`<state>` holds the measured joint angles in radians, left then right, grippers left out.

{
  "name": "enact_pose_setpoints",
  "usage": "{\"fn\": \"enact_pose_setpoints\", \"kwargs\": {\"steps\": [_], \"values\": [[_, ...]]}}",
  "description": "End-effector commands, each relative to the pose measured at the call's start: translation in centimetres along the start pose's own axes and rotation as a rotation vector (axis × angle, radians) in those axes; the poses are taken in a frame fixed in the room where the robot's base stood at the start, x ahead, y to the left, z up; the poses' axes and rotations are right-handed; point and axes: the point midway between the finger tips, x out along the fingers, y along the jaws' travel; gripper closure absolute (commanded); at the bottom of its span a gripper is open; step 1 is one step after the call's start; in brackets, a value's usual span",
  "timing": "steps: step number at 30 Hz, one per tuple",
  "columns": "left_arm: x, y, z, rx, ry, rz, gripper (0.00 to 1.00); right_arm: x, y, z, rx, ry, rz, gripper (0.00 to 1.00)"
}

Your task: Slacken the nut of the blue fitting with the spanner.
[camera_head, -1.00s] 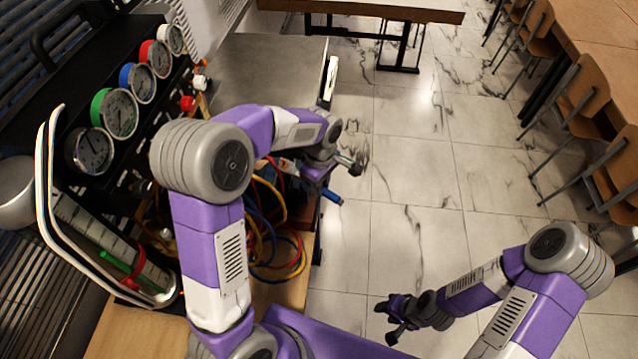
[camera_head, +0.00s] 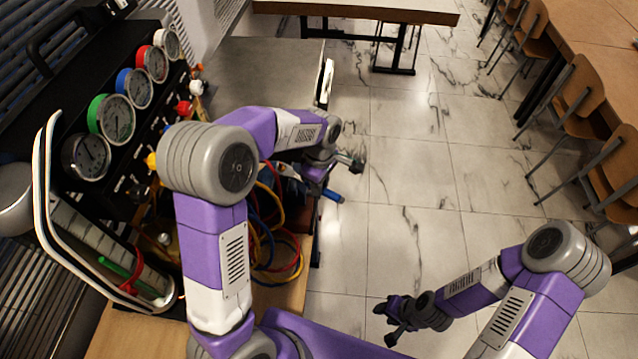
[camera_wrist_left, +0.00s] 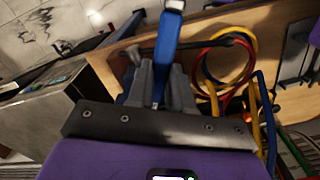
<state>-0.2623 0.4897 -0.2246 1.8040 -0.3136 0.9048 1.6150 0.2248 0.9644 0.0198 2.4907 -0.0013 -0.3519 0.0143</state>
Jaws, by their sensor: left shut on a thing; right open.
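My left gripper (camera_wrist_left: 158,85) is shut on a blue bar, which I take to be the spanner (camera_wrist_left: 166,42); it sticks out beyond the fingers in the left wrist view. In the head view a blue end (camera_head: 333,196) shows just below my left wrist, at the table's right edge. The spanner's jaw end cannot be made out. The blue fitting and its nut cannot be picked out; my left arm hides part of the rig. My right gripper (camera_head: 393,318) is open and empty over the floor, far from the rig.
The rig's panel carries several gauges, one blue-rimmed (camera_head: 136,88). Red, yellow and blue hoses (camera_head: 277,235) lie coiled on the wooden table (camera_head: 280,296). A bent tube frame (camera_head: 42,200) stands at left. The floor on the right is clear up to the chairs (camera_head: 585,95).

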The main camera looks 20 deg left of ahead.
Motion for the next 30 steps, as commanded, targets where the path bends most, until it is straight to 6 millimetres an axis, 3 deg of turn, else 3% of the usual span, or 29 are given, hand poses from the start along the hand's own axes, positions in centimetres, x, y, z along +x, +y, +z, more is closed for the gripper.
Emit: {"fn": "enact_pose_setpoints", "kwargs": {"steps": [30], "values": [[-0.04,1.14,-0.02,-0.086,0.000,0.001,1.00,-0.41,-0.15,0.02,0.000,0.000,0.000,0.57]]}}
